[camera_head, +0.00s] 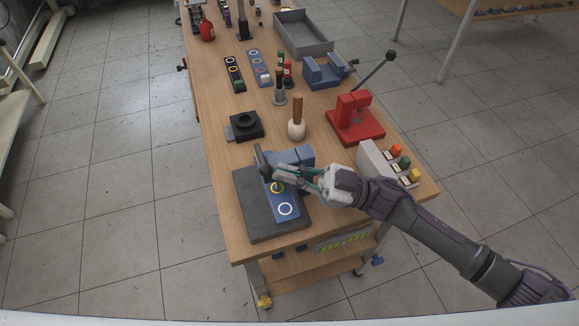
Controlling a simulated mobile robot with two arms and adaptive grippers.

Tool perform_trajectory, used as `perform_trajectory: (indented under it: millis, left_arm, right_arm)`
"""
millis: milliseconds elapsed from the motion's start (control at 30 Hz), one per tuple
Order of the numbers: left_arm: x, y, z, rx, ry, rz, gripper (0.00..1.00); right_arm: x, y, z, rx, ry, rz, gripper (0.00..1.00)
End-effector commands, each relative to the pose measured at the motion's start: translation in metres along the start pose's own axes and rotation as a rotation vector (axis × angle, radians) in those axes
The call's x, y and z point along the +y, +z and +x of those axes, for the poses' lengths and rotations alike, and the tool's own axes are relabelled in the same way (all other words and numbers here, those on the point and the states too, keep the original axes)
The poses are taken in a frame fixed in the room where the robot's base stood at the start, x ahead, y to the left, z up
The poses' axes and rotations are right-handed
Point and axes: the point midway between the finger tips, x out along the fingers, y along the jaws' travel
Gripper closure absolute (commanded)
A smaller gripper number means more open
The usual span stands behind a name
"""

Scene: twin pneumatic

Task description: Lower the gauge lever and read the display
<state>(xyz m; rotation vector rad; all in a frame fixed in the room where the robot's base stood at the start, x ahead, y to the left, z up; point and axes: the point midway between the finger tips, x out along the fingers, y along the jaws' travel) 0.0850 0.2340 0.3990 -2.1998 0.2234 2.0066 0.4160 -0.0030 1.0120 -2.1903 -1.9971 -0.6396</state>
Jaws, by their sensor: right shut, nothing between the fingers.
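My right gripper (279,174) reaches in from the right over the dark flat plate (254,209) at the near end of the bench. Its fingers are together with nothing between them. They are at a dark upright part (262,163), which may belong to the gauge; I cannot tell whether they touch. A blue block (302,155) stands just behind the gripper. A blue strip (285,208) with a yellow ring and a white ring lies on the plate, partly under the gripper. I cannot make out a gauge display. My left gripper is not in view.
A red press (356,122) with a long dark lever (376,67) stands at the right. A wooden-handled mallet (297,121), a black block (246,126) and a grey tray (302,37) are farther back.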

Motion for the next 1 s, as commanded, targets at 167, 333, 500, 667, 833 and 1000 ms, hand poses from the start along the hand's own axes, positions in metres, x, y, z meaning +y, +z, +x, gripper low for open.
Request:
perform_trajectory:
  millis: [167,333,500,667,833,1000]
  left_arm:
    - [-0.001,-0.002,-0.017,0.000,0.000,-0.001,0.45]
    - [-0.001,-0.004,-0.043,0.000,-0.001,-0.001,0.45]
    - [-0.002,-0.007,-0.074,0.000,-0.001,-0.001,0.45]
    - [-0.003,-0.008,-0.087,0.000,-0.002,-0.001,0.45]
    - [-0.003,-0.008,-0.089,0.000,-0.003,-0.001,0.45]
    - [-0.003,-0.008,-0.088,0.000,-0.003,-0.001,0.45]
  right_arm:
    - [-0.001,-0.002,0.005,-0.059,-0.022,-0.022,1.00]
    - [-0.004,0.000,0.011,-0.161,-0.061,-0.060,1.00]
    - [-0.009,0.008,0.017,-0.301,-0.114,-0.113,1.00]
    - [-0.016,0.023,0.018,-0.382,-0.142,-0.140,1.00]
    - [-0.021,0.035,0.019,-0.377,-0.143,-0.139,1.00]
    - [-0.024,0.042,0.020,-0.376,-0.143,-0.139,1.00]
